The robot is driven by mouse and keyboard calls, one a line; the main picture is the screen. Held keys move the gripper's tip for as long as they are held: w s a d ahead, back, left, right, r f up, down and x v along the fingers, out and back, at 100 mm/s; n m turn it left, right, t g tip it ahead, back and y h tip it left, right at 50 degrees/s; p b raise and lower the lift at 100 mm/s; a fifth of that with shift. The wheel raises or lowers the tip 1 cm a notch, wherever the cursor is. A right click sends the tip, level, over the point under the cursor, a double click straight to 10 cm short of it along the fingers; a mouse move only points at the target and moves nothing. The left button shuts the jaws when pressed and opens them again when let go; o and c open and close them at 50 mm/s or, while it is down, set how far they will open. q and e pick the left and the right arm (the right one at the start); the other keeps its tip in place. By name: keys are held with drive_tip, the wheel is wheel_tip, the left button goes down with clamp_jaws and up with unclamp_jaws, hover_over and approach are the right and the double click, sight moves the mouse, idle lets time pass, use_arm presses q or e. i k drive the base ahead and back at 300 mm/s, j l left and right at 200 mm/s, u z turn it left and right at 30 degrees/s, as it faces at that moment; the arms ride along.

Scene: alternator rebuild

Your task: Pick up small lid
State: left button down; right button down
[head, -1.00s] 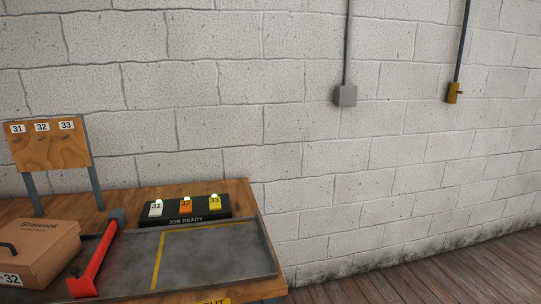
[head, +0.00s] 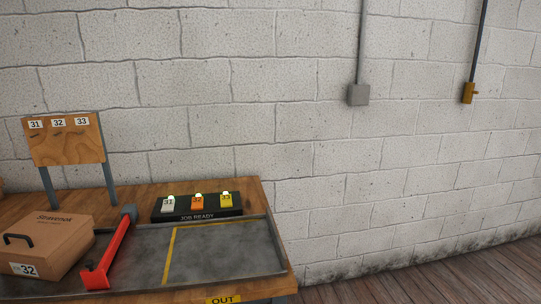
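I see no part clearly recognisable as a small lid. Neither of my grippers is in the head view.
A black JOB READY block (head: 197,216) holds three numbered switches. A wooden board (head: 65,142) stands behind. Wooden floor (head: 430,280) is clear on the right.

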sight(39, 239)
drive_tip(key=u, duration=0.5)
drive_tip(key=j+u, duration=0.15)
drive_tip(key=u, duration=0.8)
